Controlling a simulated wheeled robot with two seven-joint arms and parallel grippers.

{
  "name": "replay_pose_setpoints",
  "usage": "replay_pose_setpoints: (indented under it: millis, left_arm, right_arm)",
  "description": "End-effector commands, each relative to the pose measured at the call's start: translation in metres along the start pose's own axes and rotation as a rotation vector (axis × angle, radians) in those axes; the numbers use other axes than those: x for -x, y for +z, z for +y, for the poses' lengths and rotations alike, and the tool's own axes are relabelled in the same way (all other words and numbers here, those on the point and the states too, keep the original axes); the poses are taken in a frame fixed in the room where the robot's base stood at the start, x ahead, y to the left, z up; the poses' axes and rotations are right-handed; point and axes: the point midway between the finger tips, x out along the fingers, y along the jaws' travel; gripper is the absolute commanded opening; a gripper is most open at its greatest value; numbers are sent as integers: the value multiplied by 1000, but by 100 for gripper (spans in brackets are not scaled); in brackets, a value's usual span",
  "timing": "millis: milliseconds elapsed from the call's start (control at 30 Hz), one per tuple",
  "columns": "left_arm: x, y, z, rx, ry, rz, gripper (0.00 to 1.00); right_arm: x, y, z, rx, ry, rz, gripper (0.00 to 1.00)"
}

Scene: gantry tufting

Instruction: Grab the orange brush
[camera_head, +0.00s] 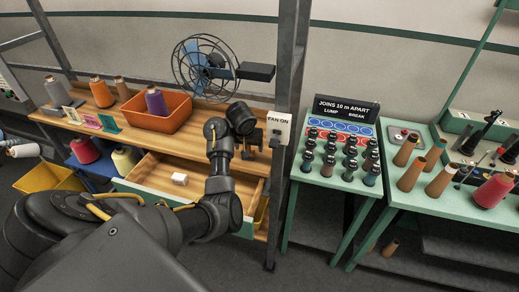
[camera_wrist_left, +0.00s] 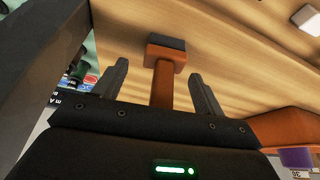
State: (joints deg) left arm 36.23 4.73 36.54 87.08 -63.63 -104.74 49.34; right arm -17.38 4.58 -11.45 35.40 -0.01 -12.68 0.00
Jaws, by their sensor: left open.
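The orange brush (camera_wrist_left: 162,86) shows in the left wrist view, with an orange handle and a dark grey end (camera_wrist_left: 166,42). It lies over a pale wooden surface (camera_wrist_left: 230,45). My left gripper (camera_wrist_left: 158,70) is open, with one finger on each side of the handle and a gap on both sides. In the head view my left gripper (camera_head: 248,146) is over the right part of the wooden shelf bench, near the upright post. The brush cannot be made out there, and my arm covers part of that area. My right gripper is not in view.
An orange bin (camera_head: 150,126) with a purple cone (camera_head: 156,102) stands left of my gripper. A black wire fan (camera_head: 205,68) is behind it. A grey post (camera_head: 285,120) with a fan switch plate (camera_head: 278,128) is close right. An open drawer (camera_head: 133,187) holds a white block (camera_head: 180,179).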

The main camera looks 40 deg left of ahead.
Motion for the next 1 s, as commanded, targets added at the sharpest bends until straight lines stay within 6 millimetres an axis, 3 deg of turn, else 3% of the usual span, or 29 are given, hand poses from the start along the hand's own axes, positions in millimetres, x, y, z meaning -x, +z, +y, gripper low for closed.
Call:
replay_pose_setpoints:
  millis: [100,333,700,1000]
  left_arm:
    - [-7,4,-11,10,-6,0,71]
    - [-7,4,-10,11,-4,0,71]
    - [-7,4,-10,11,-4,0,22]
    - [-6,3,-8,9,-3,1,22]
  right_arm:
    - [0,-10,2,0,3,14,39]
    - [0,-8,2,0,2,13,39]
    - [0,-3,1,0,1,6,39]
    - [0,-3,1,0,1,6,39]
